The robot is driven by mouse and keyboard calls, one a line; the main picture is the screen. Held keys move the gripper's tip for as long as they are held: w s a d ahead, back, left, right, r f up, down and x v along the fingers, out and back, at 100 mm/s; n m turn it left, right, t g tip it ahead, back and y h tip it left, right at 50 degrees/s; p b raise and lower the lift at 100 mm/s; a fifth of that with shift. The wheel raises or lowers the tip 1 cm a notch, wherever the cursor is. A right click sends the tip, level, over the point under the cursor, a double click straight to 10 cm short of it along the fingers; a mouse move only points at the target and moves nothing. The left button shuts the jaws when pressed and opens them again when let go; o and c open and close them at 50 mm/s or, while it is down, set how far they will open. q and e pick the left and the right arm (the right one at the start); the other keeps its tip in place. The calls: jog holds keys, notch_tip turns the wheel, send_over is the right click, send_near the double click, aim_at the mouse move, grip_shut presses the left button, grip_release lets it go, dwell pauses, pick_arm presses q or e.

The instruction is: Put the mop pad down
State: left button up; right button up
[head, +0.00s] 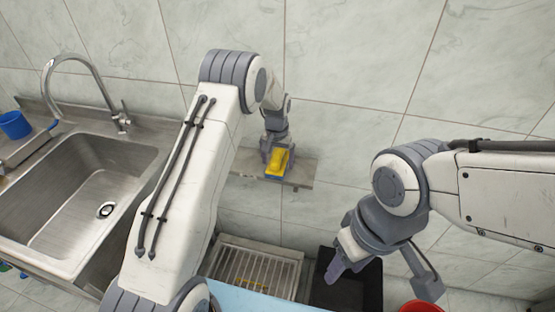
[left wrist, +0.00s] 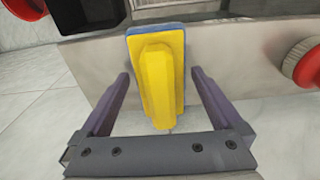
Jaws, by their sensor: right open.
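The mop pad, a yellow block with a blue layer (head: 277,162), is at a small grey wall shelf (head: 299,174). In the left wrist view the mop pad (left wrist: 157,80) stands between the fingers of my left gripper (left wrist: 160,95). A gap shows on each side of it, so the gripper is open around it and not clamped. My right gripper (head: 385,274) is open and empty at the lower right, well apart from the pad.
A steel sink (head: 75,190) with a tap (head: 75,62) and a blue cup (head: 15,125) are at left. A slatted metal rack (head: 253,268) and a black tray (head: 368,291) lie below the shelf. A red container (head: 421,306) shows at the bottom edge. The tiled wall is close behind.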

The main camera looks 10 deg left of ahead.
aim_at(277, 157)
pick_arm(q)
jog(key=shift+r, duration=0.2)
jog(key=r, duration=0.3)
jog(key=r+b, duration=0.1)
jog(key=r, duration=0.7)
jog(key=shift+s+b, duration=0.3)
jog(key=shift+s, duration=0.05)
jog(key=s+d+r+m, duration=0.2)
jog(key=s+d+r, duration=0.2)
jog(key=s+d, duration=0.45)
jog(key=s+d+r+m, duration=0.2)
jog(key=s+d+r, duration=0.25)
jog(key=s, duration=0.65)
jog(key=s+a+f+m+h, duration=0.1)
jog(key=s+f+m, duration=0.1)
jog(key=s, duration=1.7)
jog(key=shift+s+m+g, duration=0.3)
jog(key=shift+m+g, duration=0.1)
jog(key=shift+m, duration=0.2)
